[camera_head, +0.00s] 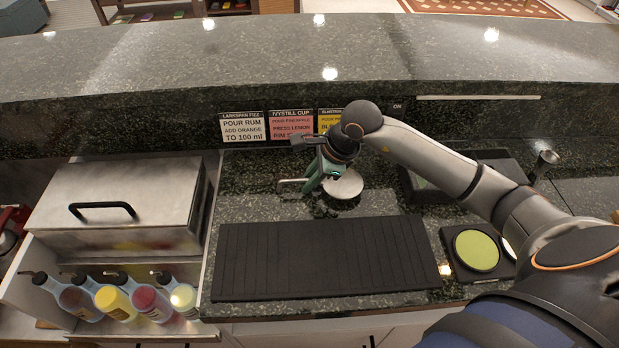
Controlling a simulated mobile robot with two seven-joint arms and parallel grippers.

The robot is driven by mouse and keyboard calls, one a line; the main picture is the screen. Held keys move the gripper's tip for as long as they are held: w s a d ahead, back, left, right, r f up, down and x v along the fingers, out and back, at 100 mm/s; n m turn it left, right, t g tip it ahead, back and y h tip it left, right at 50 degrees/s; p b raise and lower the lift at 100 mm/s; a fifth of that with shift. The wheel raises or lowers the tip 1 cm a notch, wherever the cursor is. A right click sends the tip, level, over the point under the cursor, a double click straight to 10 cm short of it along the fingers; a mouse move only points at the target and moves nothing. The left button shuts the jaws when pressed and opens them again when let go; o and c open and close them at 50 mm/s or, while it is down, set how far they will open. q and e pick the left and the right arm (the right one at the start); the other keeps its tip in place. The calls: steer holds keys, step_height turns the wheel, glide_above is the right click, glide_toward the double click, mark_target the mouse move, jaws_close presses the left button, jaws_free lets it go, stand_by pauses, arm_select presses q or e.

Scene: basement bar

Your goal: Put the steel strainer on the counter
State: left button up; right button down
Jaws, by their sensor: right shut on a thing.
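The steel strainer (345,186) is a pale round disc, with a thin metal part showing to the left of my fingers. My right gripper (314,182) is shut on it, reaching in from the right with the fingers pointing down. The strainer is at or just above the dark speckled counter (252,192), behind the black ribbed mat; I cannot tell whether it touches the counter. My fingers hide part of the strainer. My left gripper is not in view.
The black mat (320,258) lies in front. Recipe cards (243,127) stand along the back wall. A steel lidded box (125,200) and several bottles (116,303) are at left. A tray with a green disc (476,250) is at right. Counter left of the strainer is clear.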

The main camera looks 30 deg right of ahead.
mark_target(332, 191)
steer(key=c, duration=0.8)
jaws_free()
steer(key=shift+c, duration=0.2)
steer(key=shift+r, duration=0.25)
steer(key=v, duration=1.1)
steer(key=shift+s+r, duration=0.25)
steer(key=shift+r, duration=0.05)
steer(key=shift+d, duration=0.1)
